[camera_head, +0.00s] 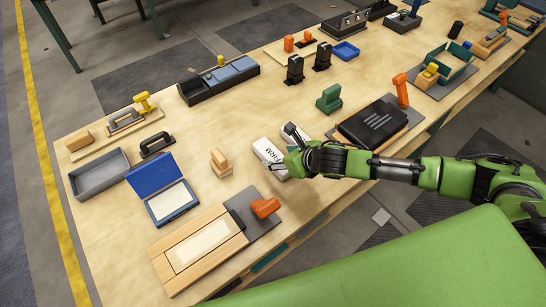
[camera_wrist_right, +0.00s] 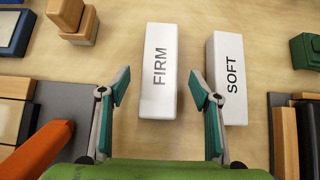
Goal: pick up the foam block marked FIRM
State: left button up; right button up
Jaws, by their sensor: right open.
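The white foam block marked FIRM (camera_wrist_right: 158,72) lies flat on the wooden table in the right wrist view. It also shows in the head view (camera_head: 268,155), partly hidden by my right gripper. My right gripper (camera_wrist_right: 160,95) is open and empty, with its teal-padded fingers on either side of the lower part of the FIRM block in the picture. I cannot tell the gripper's height above the block. The right gripper also shows in the head view (camera_head: 283,150), above the blocks. My left gripper is not in view.
A second white block marked SOFT (camera_wrist_right: 228,75) lies just right of the FIRM block, close to the right finger. A wooden stamp-like piece (camera_head: 221,163) stands to the left. An orange-handled tool (camera_head: 265,207) and a black case (camera_head: 371,123) flank the blocks.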

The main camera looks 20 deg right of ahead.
aim_at(273, 155)
jog(key=shift+p+x, duration=0.6)
jog(key=shift+x, duration=1.8)
jog(key=shift+w+r, duration=0.15)
jog(key=shift+c, duration=0.5)
jog(key=c, duration=1.1)
